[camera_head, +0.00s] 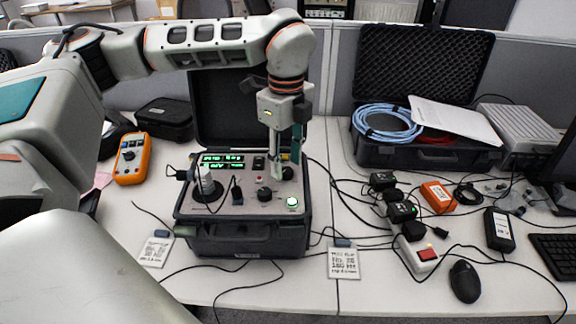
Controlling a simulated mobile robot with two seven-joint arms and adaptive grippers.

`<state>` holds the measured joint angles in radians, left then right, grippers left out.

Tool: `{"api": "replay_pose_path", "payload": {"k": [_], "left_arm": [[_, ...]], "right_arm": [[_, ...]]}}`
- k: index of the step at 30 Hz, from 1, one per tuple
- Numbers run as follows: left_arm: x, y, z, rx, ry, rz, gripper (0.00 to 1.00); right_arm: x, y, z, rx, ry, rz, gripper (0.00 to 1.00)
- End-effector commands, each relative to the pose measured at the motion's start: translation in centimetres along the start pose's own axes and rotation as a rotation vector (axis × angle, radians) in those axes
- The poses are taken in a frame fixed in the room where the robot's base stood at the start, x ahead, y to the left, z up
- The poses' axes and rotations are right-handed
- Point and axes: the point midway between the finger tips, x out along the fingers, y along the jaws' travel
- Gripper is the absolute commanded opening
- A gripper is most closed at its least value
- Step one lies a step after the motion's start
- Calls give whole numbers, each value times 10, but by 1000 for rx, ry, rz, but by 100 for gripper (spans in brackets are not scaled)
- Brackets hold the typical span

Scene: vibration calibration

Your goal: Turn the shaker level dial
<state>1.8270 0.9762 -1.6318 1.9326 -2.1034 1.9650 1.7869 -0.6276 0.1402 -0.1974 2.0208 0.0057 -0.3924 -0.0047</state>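The shaker is a black case with a grey control panel (229,203) and an open lid, standing on the white desk. A black dial (265,194) sits on the panel's front right half. Another dark knob (288,173) sits at the panel's back right, partly hidden by my gripper. I cannot read which one is marked as level. My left gripper (287,166) points down over the back right of the panel, its fingertips at or just above that knob. Whether it touches or grips the knob is unclear. My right gripper is out of view.
A lit green display (222,160), a sensor on a round mount (207,188) and a green-lit button (292,202) are on the panel. An orange multimeter (132,158) lies left. Cables, a mouse (464,281) and an open case (428,154) are right. Note cards (343,263) lie in front.

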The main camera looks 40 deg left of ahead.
Motion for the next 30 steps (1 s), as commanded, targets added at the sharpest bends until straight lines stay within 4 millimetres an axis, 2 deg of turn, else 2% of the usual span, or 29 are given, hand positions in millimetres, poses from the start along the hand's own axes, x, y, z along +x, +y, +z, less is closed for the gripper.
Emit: {"api": "replay_pose_path", "payload": {"k": [4,14,18,25,30], "left_arm": [[14,0,0,1,1,2,37],[16,0,0,1,1,0,37],[16,0,0,1,1,0,1],[16,0,-1,5,1,0,0],[14,0,-1,40,1,-1,0]], "right_arm": [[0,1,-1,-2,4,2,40],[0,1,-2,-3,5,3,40],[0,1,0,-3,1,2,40],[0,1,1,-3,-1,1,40],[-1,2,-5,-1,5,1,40]]}}
